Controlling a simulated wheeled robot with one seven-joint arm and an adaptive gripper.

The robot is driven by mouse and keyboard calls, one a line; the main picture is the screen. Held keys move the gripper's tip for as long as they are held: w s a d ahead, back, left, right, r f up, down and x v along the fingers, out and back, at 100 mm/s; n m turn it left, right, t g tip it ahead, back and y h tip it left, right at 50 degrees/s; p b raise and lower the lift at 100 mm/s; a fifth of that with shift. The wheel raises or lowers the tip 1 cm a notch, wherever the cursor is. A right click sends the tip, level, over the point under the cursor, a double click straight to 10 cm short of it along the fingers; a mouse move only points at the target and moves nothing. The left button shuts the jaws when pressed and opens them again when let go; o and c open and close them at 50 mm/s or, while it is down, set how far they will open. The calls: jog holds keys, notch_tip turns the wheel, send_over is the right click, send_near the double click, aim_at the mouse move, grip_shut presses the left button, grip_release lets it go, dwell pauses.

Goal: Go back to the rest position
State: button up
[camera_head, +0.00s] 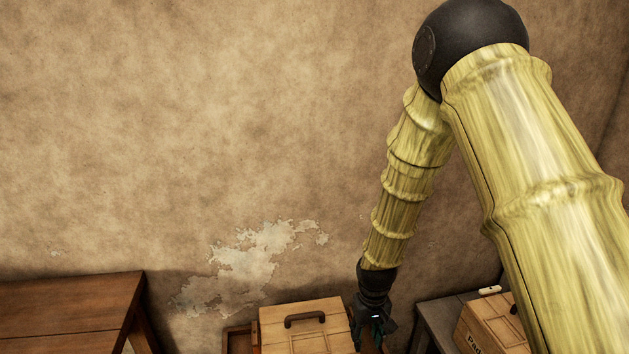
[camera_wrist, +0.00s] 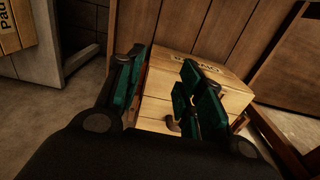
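My gripper (camera_head: 374,334) hangs low in the head view, at the end of my downward-reaching arm, just right of a light wooden box with a dark handle (camera_head: 300,335). In the wrist view my gripper's (camera_wrist: 163,65) two green-padded fingers stand apart with nothing between them. I cannot tell whether any finger touches the box. No handwheel or press shows in either view.
A brown wooden table (camera_head: 70,305) stands at the left. A grey table (camera_head: 440,312) at the right bears another lettered wooden box (camera_head: 490,328). In the wrist view, a slanted wooden leg (camera_wrist: 275,135) is close at the right. The wall area above the tables is clear.

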jog(key=s+d+f+m, duration=0.1)
jog(key=s+d+f, duration=0.3)
jog(key=s+f, duration=0.95)
jog(key=s+d+f, duration=0.2)
jog(key=s+f, duration=0.1)
jog(key=s, duration=0.7)
jog(key=s+d+f+m, duration=0.1)
jog(key=s+d+f, duration=0.2)
jog(key=s, duration=0.7)
jog(key=shift+d+f, duration=0.25)
